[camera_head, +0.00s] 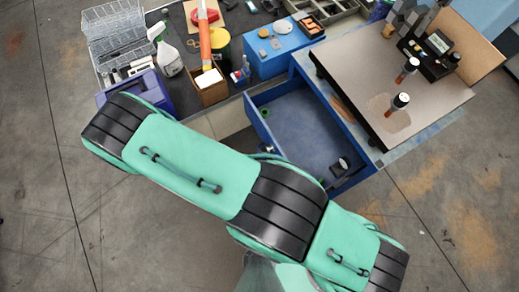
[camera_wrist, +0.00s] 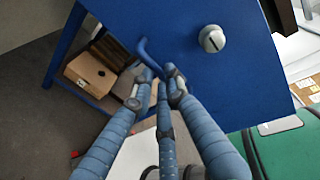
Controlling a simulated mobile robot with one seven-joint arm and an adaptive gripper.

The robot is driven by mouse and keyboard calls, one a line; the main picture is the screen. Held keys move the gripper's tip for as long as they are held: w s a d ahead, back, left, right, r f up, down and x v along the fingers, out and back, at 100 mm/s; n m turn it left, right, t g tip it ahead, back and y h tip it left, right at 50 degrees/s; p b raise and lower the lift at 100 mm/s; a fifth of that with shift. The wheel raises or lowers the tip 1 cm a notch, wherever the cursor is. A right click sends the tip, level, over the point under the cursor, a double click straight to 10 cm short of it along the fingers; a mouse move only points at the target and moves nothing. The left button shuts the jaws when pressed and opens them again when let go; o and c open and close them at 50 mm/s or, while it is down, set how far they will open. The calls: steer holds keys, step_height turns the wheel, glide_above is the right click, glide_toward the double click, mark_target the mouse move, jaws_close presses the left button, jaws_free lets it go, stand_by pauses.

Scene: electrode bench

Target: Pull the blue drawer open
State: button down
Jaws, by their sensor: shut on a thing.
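The blue drawer (camera_head: 300,125) stands pulled out from under the bench top in the head view, with its inside showing. A small green round thing (camera_head: 264,112) and a dark object (camera_head: 340,164) lie in it. In the wrist view the blue drawer front (camera_wrist: 180,20) fills the upper middle, with a bent blue handle (camera_wrist: 146,50) and a round silver lock (camera_wrist: 212,38). My gripper (camera_wrist: 157,84) is shut on the handle's lower end. In the head view my green arm hides the gripper, the handle and part of the drawer front.
The bench top (camera_head: 430,85) over the drawer carries two dark-capped cylinders (camera_head: 397,104) and a black box (camera_head: 430,50). A blue box (camera_head: 275,48), a spray bottle (camera_head: 168,55) and a wire basket (camera_head: 115,30) stand behind. The concrete floor (camera_head: 450,220) at lower right is clear.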

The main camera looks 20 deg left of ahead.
steer(key=shift+f, duration=0.1)
steer(key=c, duration=1.7)
jaws_free()
steer(key=shift+s+a+r, duration=0.35)
steer(key=shift+r, duration=0.95)
steer(key=shift+s+a+r, duration=0.3)
steer(key=shift+s+r, duration=0.05)
steer(key=shift+r, duration=0.9)
steer(key=shift+s+a+r, duration=0.35)
steer(key=shift+r, duration=0.95)
